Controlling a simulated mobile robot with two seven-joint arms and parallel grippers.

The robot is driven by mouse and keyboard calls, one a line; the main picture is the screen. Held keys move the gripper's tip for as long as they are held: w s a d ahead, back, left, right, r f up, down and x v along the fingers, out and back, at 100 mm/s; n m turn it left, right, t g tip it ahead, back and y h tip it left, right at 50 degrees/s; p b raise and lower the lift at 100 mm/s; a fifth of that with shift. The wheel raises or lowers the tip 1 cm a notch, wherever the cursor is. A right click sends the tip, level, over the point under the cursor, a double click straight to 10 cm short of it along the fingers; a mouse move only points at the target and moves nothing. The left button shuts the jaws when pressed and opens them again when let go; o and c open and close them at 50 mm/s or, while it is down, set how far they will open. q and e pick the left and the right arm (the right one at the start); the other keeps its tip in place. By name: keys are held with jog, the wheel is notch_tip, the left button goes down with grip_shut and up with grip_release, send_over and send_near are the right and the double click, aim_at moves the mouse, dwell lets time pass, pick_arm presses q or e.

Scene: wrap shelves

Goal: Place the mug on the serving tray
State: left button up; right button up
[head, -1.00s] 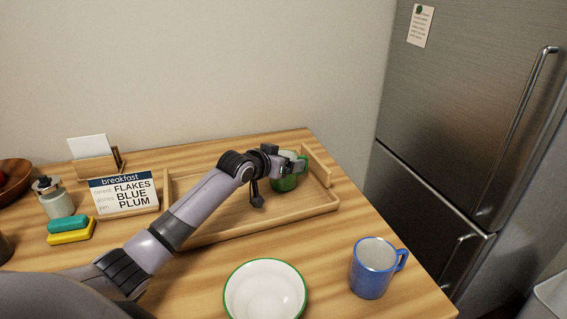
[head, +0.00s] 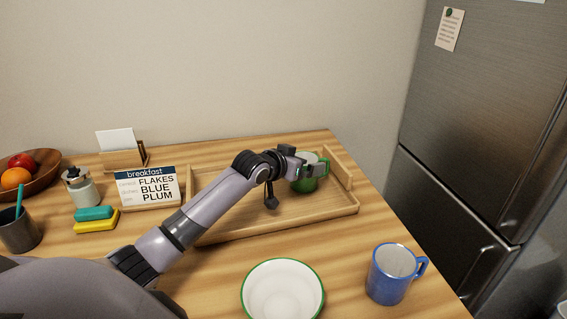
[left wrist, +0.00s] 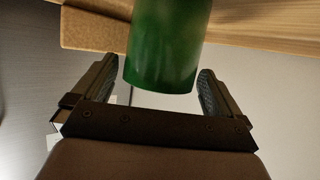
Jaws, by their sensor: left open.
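A green mug (head: 306,184) stands upright inside the wooden serving tray (head: 270,229), near its right end. A blue mug (head: 389,277) with a pale inside stands on the counter, right of the tray's front, its handle to the right. My left gripper (head: 306,167) is at the green mug, partly hiding it in the head view. In the left wrist view my left gripper (left wrist: 157,75) is open, with the green mug (left wrist: 168,45) between its fingers and a gap visible on each side. My right gripper is not in view.
A white bowl with green rim (head: 283,293) stands in front of the tray. A breakfast sign (head: 148,188) reads FLAKES, BLUE, PLUM. Sponges (head: 96,220), a jar (head: 80,188), a dark cup (head: 19,232) and a fruit bowl (head: 45,178) are left. A fridge (head: 480,130) stands right.

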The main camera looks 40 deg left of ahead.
pick_arm(q)
jog(key=p+v, duration=0.1)
jog(key=v, duration=0.9)
jog(key=shift+w, duration=0.15)
